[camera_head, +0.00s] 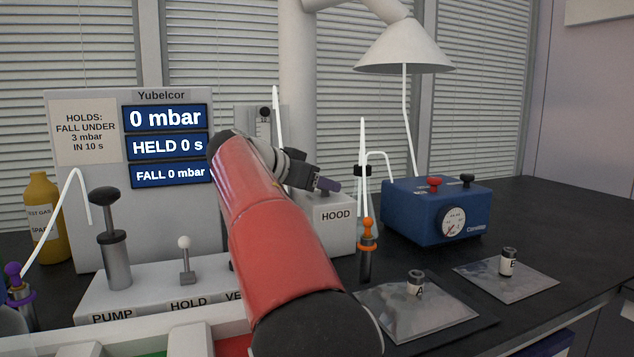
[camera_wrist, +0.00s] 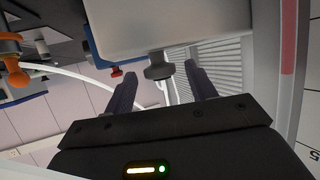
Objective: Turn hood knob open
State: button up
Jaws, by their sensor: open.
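The white box labelled HOOD (camera_head: 334,232) stands right of centre in the head view. It fills the top of the wrist view as a pale block (camera_wrist: 170,28). A dark hood knob (camera_wrist: 159,70) sticks out from this block in the wrist view. My gripper (camera_wrist: 160,78) is open, one finger on each side of the knob in the picture. No contact shows, and I cannot tell how deep the knob sits between the fingertips. In the head view my gripper (camera_head: 326,186) is by the top of the HOOD box, and the knob is not clearly visible there.
A Yubelcor panel (camera_head: 162,95) reads 0 mbar, HELD 0 s and FALL 0 mbar. PUMP (camera_head: 112,240) and HOLD (camera_head: 185,260) controls stand at the front left. A blue gauge box (camera_head: 430,212), an orange-topped tube (camera_head: 366,245) and vials A (camera_head: 415,284) and B (camera_head: 508,262) are to the right.

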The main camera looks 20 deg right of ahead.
jog(key=shift+c, duration=0.4)
jog(key=c, duration=0.9)
jog(key=shift+f+b, duration=0.15)
jog(key=shift+b, duration=0.3)
jog(key=shift+s+d+f+n+t+y+b, duration=0.15)
jog(key=shift+n+t+y+b, duration=0.15)
jog(key=shift+n+t+b, duration=0.55)
jog(key=shift+s+n+t+y+b, duration=0.15)
jog(key=shift+n+t+y+b, duration=0.5)
jog(key=shift+b, duration=0.4)
jog(key=shift+s+d+r+n+t+y+b, duration=0.1)
jog(key=shift+r+n+t+y+b, duration=0.05)
jog(key=shift+n+t+y+b, duration=0.3)
jog(key=shift+s+d+r+n+t+y+b, duration=0.1)
jog(key=shift+n+t+y+b, duration=0.1)
jog(key=shift+n+t+b, duration=0.25)
jog(key=shift+d+r+n+t+y, duration=0.1)
jog(key=shift+n+t+y, duration=0.85)
jog(key=shift+n, duration=0.25)
